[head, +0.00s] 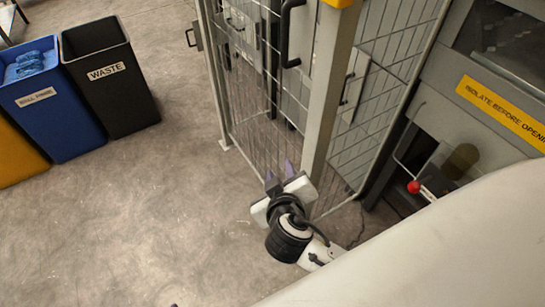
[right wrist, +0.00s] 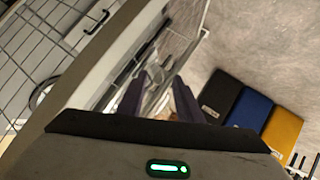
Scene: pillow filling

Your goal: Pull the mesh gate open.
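The mesh gate (head: 250,95) stands upright in the head view, a grey-framed wire panel left of a thick grey post (head: 328,100). A black pull handle (head: 287,35) shows high up near the post. My right gripper (head: 280,172) is low by the foot of the post, in front of the mesh, well below the handle. In the right wrist view its two dark fingers (right wrist: 158,98) stand apart with nothing seen held between them. Wire mesh shows beyond the fingers; I cannot tell whether they touch it. My left gripper is not in view.
A black waste bin (head: 110,75), a blue bin (head: 45,100) and a yellow bin (head: 18,155) stand at the left. A machine with a yellow warning label (head: 500,110) and a red knob (head: 413,187) is at the right. The concrete floor left of the gate is clear.

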